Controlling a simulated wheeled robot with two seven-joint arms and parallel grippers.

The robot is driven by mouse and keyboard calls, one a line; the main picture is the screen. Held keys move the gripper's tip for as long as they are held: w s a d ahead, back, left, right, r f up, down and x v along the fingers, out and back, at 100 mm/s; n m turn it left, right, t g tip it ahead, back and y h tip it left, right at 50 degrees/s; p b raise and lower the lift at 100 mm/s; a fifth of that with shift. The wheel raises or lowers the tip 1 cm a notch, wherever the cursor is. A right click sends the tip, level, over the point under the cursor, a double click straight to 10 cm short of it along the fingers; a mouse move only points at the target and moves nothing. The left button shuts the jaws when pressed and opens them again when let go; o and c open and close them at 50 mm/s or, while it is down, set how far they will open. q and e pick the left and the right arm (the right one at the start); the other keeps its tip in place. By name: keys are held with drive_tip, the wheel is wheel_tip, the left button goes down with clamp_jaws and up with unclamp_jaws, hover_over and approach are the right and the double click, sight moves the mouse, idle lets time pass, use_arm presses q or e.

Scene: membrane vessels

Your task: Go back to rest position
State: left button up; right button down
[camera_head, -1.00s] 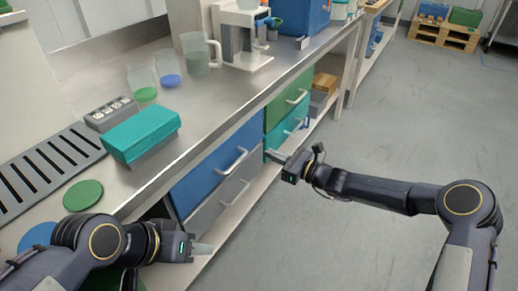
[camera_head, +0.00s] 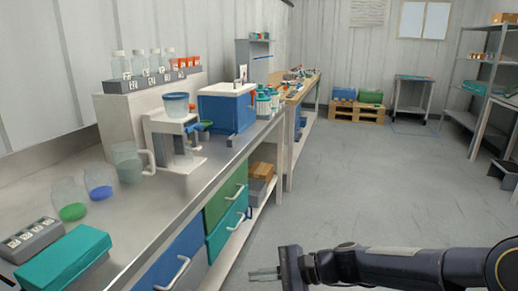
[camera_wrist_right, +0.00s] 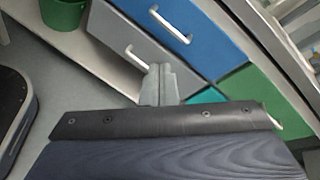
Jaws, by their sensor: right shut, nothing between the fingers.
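My right gripper (camera_head: 265,274) is at the bottom of the head view, over the floor to the right of the bench drawers. Its fingers are together with nothing between them. In the right wrist view the closed fingers (camera_wrist_right: 160,84) point toward the drawer fronts and appear apart from them. My left gripper is outside the head view.
The steel bench (camera_head: 190,207) runs along the left with a teal box (camera_head: 62,258), jars and a blue cooler box (camera_head: 227,108) on it. Below are a blue drawer (camera_head: 172,262), a green drawer (camera_head: 226,198) and a teal drawer (camera_head: 228,230). A green bucket (camera_wrist_right: 63,13) shows in the wrist view. Floor (camera_head: 345,190) is clear.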

drive_tip(key=s+d+n+t+h, duration=0.2)
drive_tip(key=s+d+n+h, duration=0.3)
drive_tip(key=s+d, duration=0.6)
drive_tip(key=s+d+n+t+h, duration=0.2)
drive_tip(key=s+d+n+h, duration=0.3)
drive_tip(key=s+d, duration=0.7)
wheel_tip(320, 180, up, 21)
drive_tip(key=s+a+p, duration=0.1)
drive_tip(key=a+p, duration=0.1)
drive_tip(key=p, duration=1.8)
drive_tip(key=shift+s+a+f+g, duration=0.15)
drive_tip(key=shift+s+a+g, duration=0.15)
drive_tip(key=shift+s, duration=0.1)
